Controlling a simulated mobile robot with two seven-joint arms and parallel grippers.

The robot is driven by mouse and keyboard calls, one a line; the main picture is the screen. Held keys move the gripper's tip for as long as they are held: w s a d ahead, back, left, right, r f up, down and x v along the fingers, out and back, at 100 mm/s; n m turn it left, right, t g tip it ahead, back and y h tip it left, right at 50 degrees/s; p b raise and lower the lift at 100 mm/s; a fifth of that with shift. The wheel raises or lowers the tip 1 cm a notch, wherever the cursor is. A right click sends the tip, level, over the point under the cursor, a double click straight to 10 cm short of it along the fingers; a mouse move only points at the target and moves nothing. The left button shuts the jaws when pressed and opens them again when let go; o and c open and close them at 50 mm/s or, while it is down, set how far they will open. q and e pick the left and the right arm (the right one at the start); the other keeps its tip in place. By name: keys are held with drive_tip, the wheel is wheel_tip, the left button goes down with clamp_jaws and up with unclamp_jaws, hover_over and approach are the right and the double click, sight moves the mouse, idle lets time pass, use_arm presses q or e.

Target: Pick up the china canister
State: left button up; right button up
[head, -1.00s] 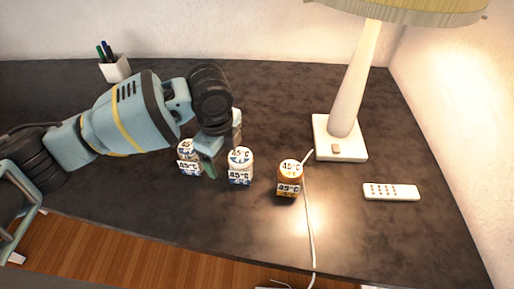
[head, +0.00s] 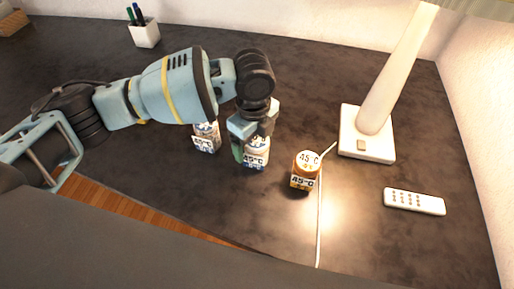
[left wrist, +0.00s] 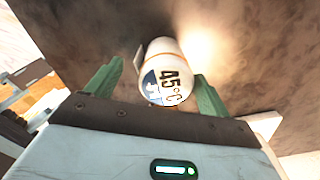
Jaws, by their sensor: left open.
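Three small canisters marked 45°C stand in a row on the dark desk. The left canister (head: 206,138) and the middle canister (head: 256,159) are white with blue; the right one (head: 304,171) is orange with a white lid. I cannot tell for certain which is the china canister. My left gripper (head: 252,141) is open, pointing down at the middle canister and hiding part of it. In the left wrist view, a white and blue canister (left wrist: 167,86) lies between the green fingertips, with space at the sides. My right gripper is not in view.
A lamp with a white base (head: 367,134) stands at the right, its cord running forward past the orange canister. A white remote (head: 414,201) lies right of it. A pen cup (head: 145,34) stands at the back left. The front middle desk is clear.

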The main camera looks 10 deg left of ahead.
use_arm(q)
drive_tip(key=shift+w+d+f, duration=0.1)
drive_tip(key=shift+w+f, duration=0.05)
drive_tip(key=shift+f, duration=1.15)
drive_tip(key=shift+w+d+f, duration=0.1)
drive_tip(key=shift+w+f, duration=0.05)
drive_tip(key=shift+f, duration=1.1)
drive_tip(key=c, duration=1.2)
